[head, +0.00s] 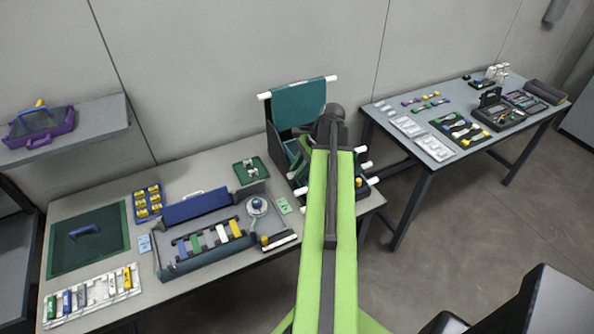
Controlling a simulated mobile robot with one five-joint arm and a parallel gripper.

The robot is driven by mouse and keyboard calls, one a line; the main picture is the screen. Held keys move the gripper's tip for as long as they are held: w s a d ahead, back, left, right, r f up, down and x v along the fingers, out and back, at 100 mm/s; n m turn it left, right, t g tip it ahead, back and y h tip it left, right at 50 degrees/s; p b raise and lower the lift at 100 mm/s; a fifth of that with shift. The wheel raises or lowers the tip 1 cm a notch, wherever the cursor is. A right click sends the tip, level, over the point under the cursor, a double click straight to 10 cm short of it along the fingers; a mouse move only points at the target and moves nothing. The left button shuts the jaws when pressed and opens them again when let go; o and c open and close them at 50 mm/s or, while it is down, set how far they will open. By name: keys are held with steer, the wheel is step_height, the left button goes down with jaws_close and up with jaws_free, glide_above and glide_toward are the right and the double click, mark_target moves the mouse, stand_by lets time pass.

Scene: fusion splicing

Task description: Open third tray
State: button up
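A dark tray holder with teal trays stands at the right end of the near table. One teal tray (299,103) is tilted up at its back, with white rod ends at its top corners. Lower trays in the holder (274,149) are mostly hidden behind my arm; white tabs (365,165) stick out on the right and others on the left. I cannot tell which is the third tray. My gripper (333,122) is over the holder at the end of my green arm. Its fingers are hidden, so I cannot see whether it touches a tray.
The near table (190,180) also holds a blue-lidded toolbox (197,207), a green mat (88,240), a white rack (90,296) and a small green tray (250,170). A second table (425,172) with tools stands at the right. Open floor (450,230) lies before it.

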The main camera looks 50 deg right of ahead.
jaws_close()
stand_by(1.0)
